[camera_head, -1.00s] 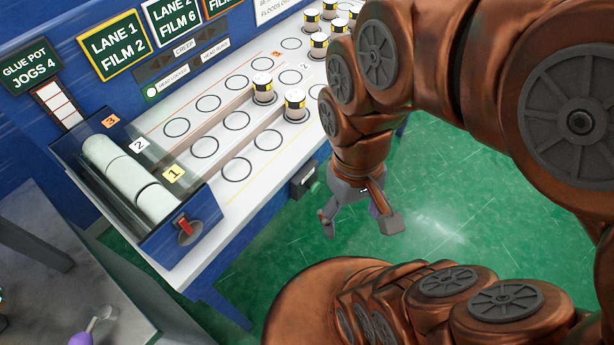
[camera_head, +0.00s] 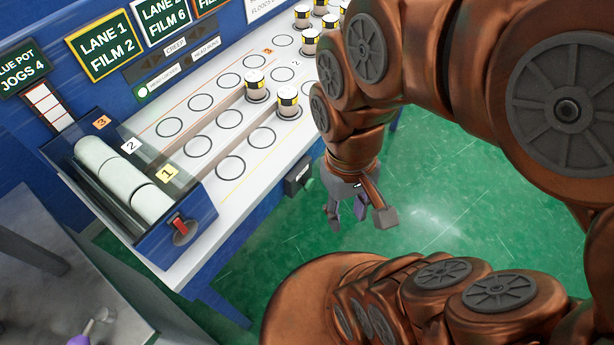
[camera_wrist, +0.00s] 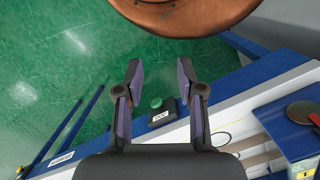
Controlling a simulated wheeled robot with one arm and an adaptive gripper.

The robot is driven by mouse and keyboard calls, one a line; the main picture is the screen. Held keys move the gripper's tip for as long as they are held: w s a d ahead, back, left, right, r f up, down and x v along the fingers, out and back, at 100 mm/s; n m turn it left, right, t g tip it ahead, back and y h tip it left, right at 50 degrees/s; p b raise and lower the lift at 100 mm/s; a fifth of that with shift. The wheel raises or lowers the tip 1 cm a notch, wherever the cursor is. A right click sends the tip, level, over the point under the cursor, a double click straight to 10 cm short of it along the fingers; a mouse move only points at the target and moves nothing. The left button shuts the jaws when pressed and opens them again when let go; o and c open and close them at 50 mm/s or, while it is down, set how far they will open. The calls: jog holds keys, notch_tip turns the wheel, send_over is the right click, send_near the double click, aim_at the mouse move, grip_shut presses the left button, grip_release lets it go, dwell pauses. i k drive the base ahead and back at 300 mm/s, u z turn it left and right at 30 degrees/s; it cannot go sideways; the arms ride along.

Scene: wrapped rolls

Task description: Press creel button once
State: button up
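A dark panel with two arrows (camera_head: 174,46) on the blue back wall bears a word that looks like "CREEP" or "CREEL"; I cannot tell which. A small black box (camera_head: 298,178) is fixed to the table's front side. In the wrist view this box (camera_wrist: 161,117) has a green round button (camera_wrist: 157,102) on top and a small label I cannot read. My gripper (camera_head: 358,212) is open and empty, hanging over the green floor to the right of the box. In the wrist view the box shows between the spread fingers of my gripper (camera_wrist: 160,68), apart from them.
Several wrapped rolls (camera_head: 288,102) stand on the white table (camera_head: 225,203) with circles marked on it. A blue trough (camera_head: 150,240) with pale rollers and a red switch (camera_head: 180,228) is at its left end. A grey bench (camera_head: 40,285) is lower left. Green floor is clear.

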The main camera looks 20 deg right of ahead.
aim_at(308, 184)
jog(key=u, duration=0.65)
jog(key=k, duration=1.2)
jog(key=u, duration=1.15)
jog(key=k, duration=0.35)
jog(key=u, duration=0.3)
